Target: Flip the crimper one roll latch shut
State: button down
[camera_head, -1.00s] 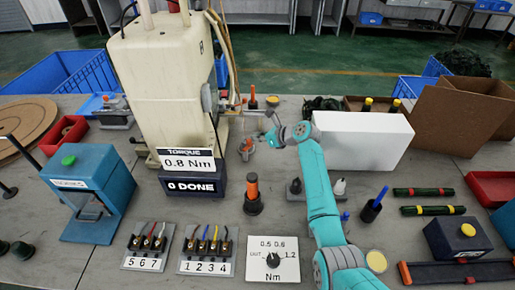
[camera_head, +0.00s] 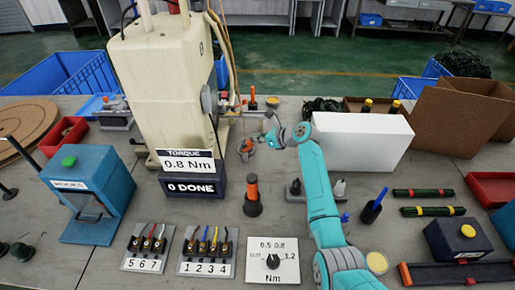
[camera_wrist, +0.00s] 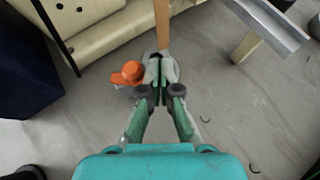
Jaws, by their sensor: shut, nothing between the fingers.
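My gripper (camera_head: 262,140) is low over the grey table, just right of the base of the large cream machine (camera_head: 160,75). In the wrist view its two green fingers (camera_wrist: 158,78) are together and hold nothing. A small orange-capped part (camera_wrist: 128,73) is just left of the fingertips in the wrist view; it also shows in the head view (camera_head: 246,146). I cannot tell whether the fingers touch it. Grey metal shows behind the fingertips, partly hidden by them. I cannot surely pick out the crimper's roll latch in either view.
A tan upright bar (camera_wrist: 162,22) stands just beyond the fingertips. A grey metal channel (camera_wrist: 268,25) is at the upper right of the wrist view.

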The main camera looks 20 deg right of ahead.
jog(key=shift+a, duration=0.1)
jog(key=shift+s+a+f, duration=0.1)
jog(key=shift+s+a, duration=0.45)
jog(key=shift+s, duration=0.1)
jog(key=v, duration=1.2)
jog(key=shift+d, duration=0.35)
